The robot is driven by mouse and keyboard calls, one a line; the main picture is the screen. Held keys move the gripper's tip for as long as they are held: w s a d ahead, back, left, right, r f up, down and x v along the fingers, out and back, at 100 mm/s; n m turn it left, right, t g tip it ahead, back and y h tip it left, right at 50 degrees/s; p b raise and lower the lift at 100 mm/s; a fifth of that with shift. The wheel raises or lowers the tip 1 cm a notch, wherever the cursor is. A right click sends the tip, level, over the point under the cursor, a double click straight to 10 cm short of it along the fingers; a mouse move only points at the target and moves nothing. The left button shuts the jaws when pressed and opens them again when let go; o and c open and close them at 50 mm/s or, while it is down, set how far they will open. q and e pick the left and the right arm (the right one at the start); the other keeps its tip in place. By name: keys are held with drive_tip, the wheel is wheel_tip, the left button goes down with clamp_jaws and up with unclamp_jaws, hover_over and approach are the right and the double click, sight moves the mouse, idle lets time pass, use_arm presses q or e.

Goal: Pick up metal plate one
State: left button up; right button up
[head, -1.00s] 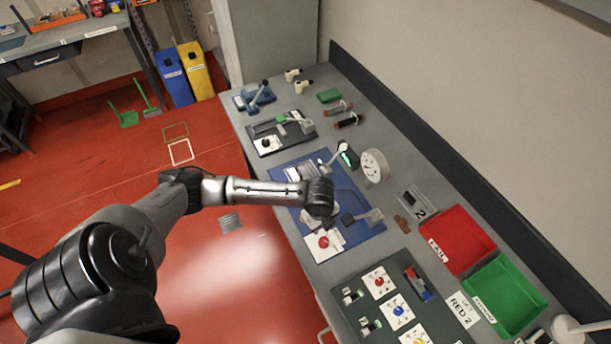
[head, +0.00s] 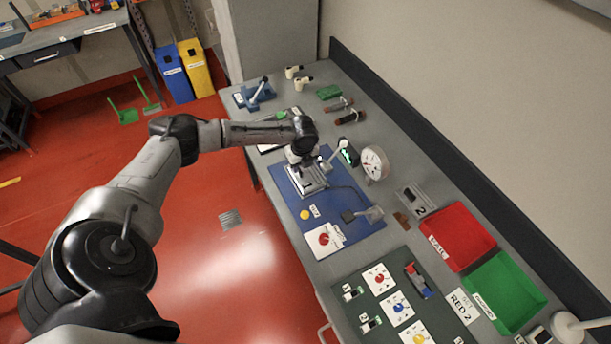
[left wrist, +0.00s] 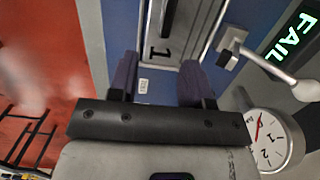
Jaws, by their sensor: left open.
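Metal plate one, a grey plate marked "1" (left wrist: 160,50), shows in the left wrist view at the top centre, over the blue mat. In the head view a grey metal piece (head: 308,182) on the blue mat (head: 345,233) lies just below my left gripper (head: 300,160). In the left wrist view the dark fingers of my left gripper (left wrist: 158,80) are apart, with the near end of the plate showing between and beyond them. I cannot tell how much height separates them. My right gripper is not in view.
A lever with a white knob (left wrist: 306,87), a lit FAIL display (left wrist: 292,36) and a round dial gauge (left wrist: 265,140) stand to the right. A plate marked "2" (head: 416,200), a red bin (head: 458,240) and a green bin (head: 505,292) are further along the bench.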

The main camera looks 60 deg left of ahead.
sight(301, 172)
use_arm(q)
drive_tip(key=shift+w+a+f, duration=0.1)
drive_tip(key=shift+a+f, duration=0.05)
drive_tip(key=shift+f, duration=0.9)
drive_tip(key=shift+w+a+f, duration=0.1)
drive_tip(key=shift+a+f, duration=0.1)
drive_tip(key=shift+f, duration=0.9)
drive_tip(key=shift+w+a+f, duration=0.1)
drive_tip(key=shift+a+f, duration=0.05)
drive_tip(key=shift+f, duration=0.9)
clamp_jaws()
